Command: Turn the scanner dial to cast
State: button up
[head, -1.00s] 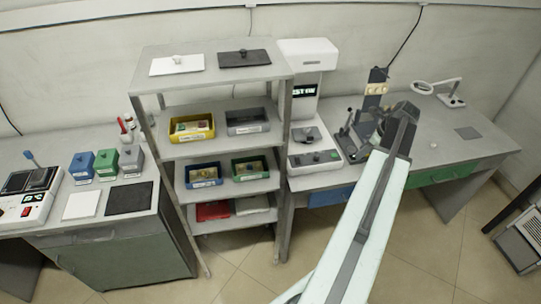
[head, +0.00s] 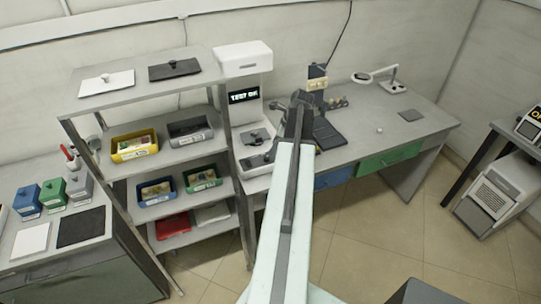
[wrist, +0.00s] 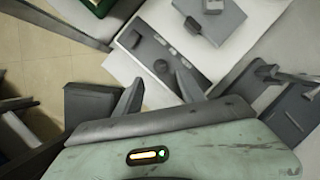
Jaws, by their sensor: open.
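A white machine (head: 243,65) with a lit display reading TEST OK stands on the desk, right of the shelf rack. The wrist view shows a white device with a grey panel (wrist: 168,56), a dark oblong part and small buttons. I cannot tell whether the oblong part is the scanner dial, and no "cast" mark is readable. Another boxy device (head: 532,125) with yellow display lettering is cut off at the right edge. My gripper (wrist: 160,88) is open and empty, its fingers apart near the panel's lower edge. In the head view my gripper (head: 298,104) is right of the machine.
The shelf rack (head: 150,85) holds several bins left of the machine. A dark stand (head: 318,80) is close to my gripper on its right. A magnifier lamp (head: 390,82) stands farther right. The desk's right part is mostly clear.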

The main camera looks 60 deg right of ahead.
aim_at(267, 157)
jog(key=b+x, duration=0.6)
jog(key=x, duration=0.1)
jog(key=shift+f, duration=0.1)
grip_shut()
jog(key=shift+d, duration=0.3)
jog(key=shift+a+r, duration=0.15)
jog(key=shift+r, duration=0.1)
jog(key=shift+n, duration=0.3)
